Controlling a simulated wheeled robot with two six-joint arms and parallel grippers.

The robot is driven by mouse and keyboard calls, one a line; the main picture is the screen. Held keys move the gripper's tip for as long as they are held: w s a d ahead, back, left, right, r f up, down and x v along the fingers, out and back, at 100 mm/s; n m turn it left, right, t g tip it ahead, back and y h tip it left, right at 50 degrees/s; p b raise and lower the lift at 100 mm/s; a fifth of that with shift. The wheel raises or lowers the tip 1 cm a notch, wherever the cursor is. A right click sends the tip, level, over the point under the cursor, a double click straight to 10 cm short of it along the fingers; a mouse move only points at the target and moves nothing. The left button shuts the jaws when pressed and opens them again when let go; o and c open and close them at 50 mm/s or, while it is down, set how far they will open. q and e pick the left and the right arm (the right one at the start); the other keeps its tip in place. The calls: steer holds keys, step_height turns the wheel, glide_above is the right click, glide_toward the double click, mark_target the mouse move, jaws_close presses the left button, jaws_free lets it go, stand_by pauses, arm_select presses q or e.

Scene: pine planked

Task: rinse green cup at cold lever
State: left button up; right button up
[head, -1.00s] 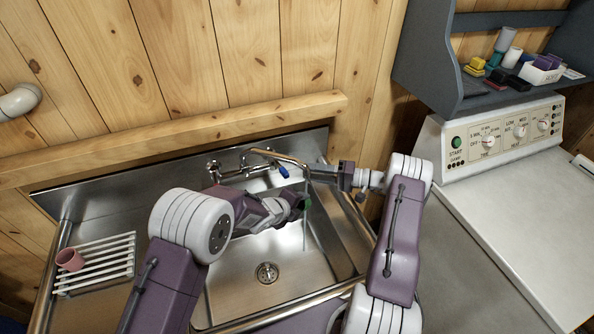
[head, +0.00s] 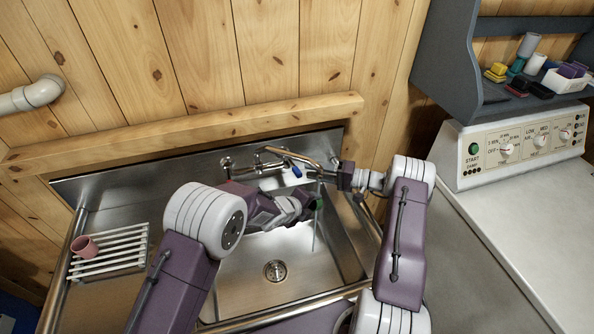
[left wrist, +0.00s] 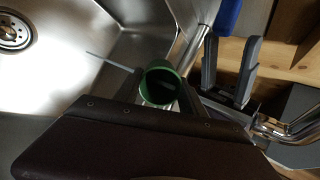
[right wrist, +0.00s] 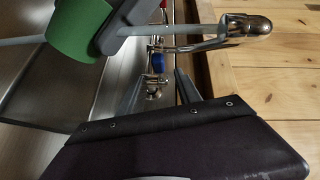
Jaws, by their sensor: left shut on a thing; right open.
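My left gripper (head: 308,206) is shut on the green cup (head: 319,203) and holds it over the sink, under the faucet spout. The cup's open mouth shows in the left wrist view (left wrist: 160,82), and its green side shows in the right wrist view (right wrist: 78,30). A thin pale water stream (right wrist: 180,46) runs from the spout (right wrist: 250,25) to the cup, and a streak shows below it. The blue cold lever (head: 297,171) is at the faucet's right; it also shows in the right wrist view (right wrist: 158,63). My right gripper (head: 341,178) is open and empty, right of the spout, apart from the lever.
The steel sink basin (head: 245,285) lies below. A wooden ledge (head: 190,131) runs behind the sink. A white machine (head: 530,200) stands at the right under a shelf.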

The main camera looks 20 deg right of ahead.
mark_target(298, 169)
steer(key=x, duration=0.7)
jaws_close()
stand_by(1.2)
